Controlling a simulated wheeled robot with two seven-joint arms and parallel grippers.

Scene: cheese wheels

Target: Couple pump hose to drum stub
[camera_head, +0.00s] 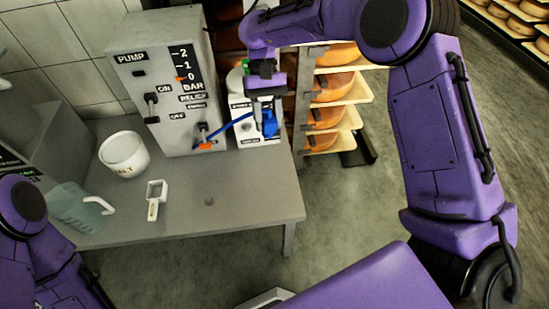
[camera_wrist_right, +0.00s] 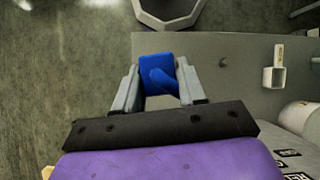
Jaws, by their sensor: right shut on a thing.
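The grey pump (camera_head: 165,80) stands at the back of the table, with switches and a pressure scale. A thin blue hose (camera_head: 236,122) runs from an orange-collared fitting (camera_head: 206,146) low on the pump towards a blue hose end (camera_head: 268,124). My right gripper (camera_head: 262,118) points down in front of a white labelled unit (camera_head: 240,104) and is shut on the blue hose end, which also shows between the fingers in the right wrist view (camera_wrist_right: 158,72). I cannot make out a drum stub or whether the hose end touches the unit. My left gripper is out of view.
A white pot (camera_head: 124,154), a small white scoop-like item (camera_head: 156,198) and a clear jug (camera_head: 82,208) stand on the grey table (camera_head: 235,195). Shelves with orange cheese wheels (camera_head: 335,88) stand right behind the gripper. The table's front right is mostly clear.

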